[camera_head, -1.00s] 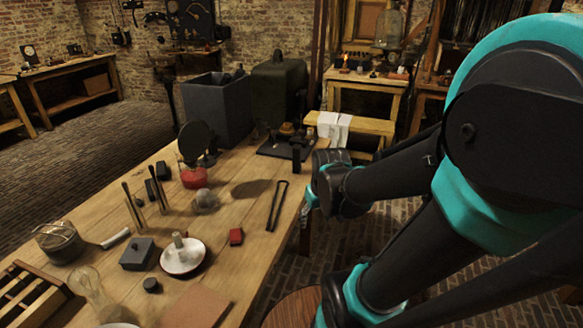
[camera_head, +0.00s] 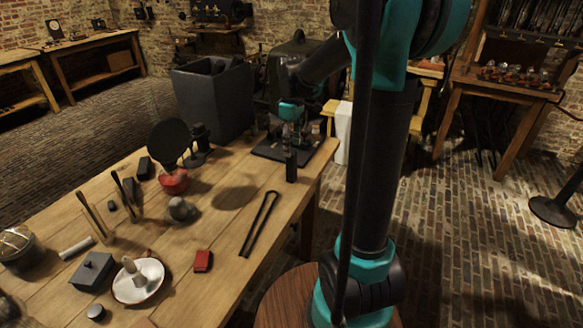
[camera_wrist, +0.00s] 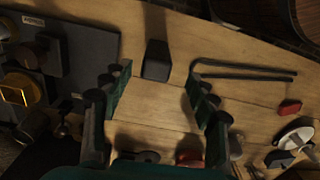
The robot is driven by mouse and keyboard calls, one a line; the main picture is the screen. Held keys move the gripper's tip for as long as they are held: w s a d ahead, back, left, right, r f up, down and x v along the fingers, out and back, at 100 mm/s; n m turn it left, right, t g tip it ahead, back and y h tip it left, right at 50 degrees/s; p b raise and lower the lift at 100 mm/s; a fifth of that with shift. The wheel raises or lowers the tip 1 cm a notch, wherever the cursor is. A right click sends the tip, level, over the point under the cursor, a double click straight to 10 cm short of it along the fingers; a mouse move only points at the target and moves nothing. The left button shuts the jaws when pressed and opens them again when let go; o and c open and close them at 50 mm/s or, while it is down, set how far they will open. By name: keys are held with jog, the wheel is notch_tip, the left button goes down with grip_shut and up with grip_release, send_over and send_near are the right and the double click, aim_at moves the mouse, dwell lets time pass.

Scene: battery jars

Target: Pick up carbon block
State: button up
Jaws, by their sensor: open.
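A dark upright block (camera_head: 291,166), which looks like the carbon block, stands on the wooden table near its right edge. In the wrist view the dark block (camera_wrist: 157,60) lies just beyond my fingertips, roughly centred between them. My gripper (camera_wrist: 159,82) is open and empty, its two green fingers with dark pads apart on either side. In the head view my gripper (camera_head: 293,118) hangs above the far right end of the table, close to the block. No contact with the block shows. Other small dark blocks (camera_head: 144,167) stand further left.
A dark base plate with instruments (camera_wrist: 88,58) lies left of the block in the wrist view. A dark U-shaped tong (camera_head: 260,222) and a red block (camera_head: 203,261) lie nearer on the table. A large grey bin (camera_head: 205,100) stands behind. Bare wood surrounds the block's near side.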

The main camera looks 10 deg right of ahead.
aim_at(292, 168)
notch_tip(292, 168, down, 6)
jog(key=shift+r, duration=0.25)
jog(key=shift+w+f, duration=0.15)
jog(key=shift+f, duration=1.2)
jog(key=shift+w+f, duration=0.15)
jog(key=shift+f, duration=1.15)
grip_shut()
